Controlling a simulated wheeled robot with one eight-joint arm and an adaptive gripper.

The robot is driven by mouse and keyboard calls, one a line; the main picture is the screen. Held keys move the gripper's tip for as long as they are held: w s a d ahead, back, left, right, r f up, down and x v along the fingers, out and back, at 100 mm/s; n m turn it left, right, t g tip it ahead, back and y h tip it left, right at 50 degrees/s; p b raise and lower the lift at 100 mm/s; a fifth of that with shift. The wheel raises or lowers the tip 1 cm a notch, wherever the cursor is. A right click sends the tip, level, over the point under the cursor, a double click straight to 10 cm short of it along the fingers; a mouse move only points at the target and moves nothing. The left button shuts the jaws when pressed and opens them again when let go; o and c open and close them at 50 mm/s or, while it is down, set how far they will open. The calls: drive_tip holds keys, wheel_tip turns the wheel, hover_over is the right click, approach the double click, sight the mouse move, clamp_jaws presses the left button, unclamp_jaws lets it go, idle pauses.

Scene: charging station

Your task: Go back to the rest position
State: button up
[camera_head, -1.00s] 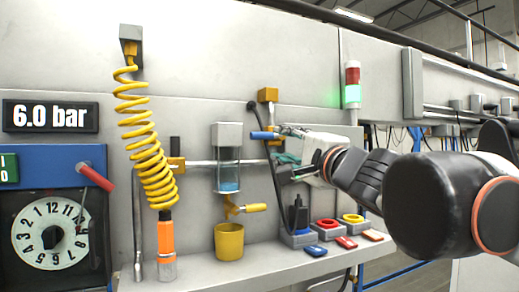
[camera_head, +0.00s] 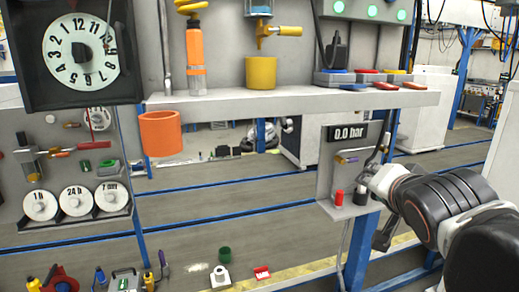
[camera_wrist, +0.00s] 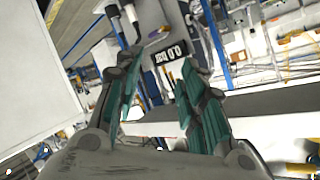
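My gripper (camera_head: 372,182) is at the right in the head view, below shelf height, in front of a small panel with a "0.0 bar" display (camera_head: 348,133). I cannot tell from the head view whether it touches the panel. In the wrist view my gripper (camera_wrist: 160,82) has its two teal-padded fingers well apart. Nothing is held between them. The display (camera_wrist: 167,53) shows beyond the fingertips, turned over in the picture.
A red cylinder (camera_head: 339,198) stands on the small panel's ledge. Several small items lie low in the foreground.

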drive_tip(key=s+a+f+n+g+b, duration=0.1)
drive_tip(key=s+f+n+g+b, duration=0.1)
drive_tip(key=f, duration=0.8)
drive_tip(key=s+a+f+n+g+y+b, duration=0.1)
drive_tip(key=s+f+n+g+b, duration=0.1)
drive_tip(key=s+f+n+b, duration=0.2)
drive_tip(key=s+a+f+n+g+y+b, duration=0.1)
drive_tip(key=s+f, duration=0.6)
drive_tip(key=f, duration=1.1)
drive_tip(key=a+n+g+b, duration=0.1)
drive_tip(key=n+b, duration=0.1)
drive_tip(key=b, duration=0.1)
drive_tip(key=shift+s+b, duration=0.25)
drive_tip(key=shift+b, duration=0.15)
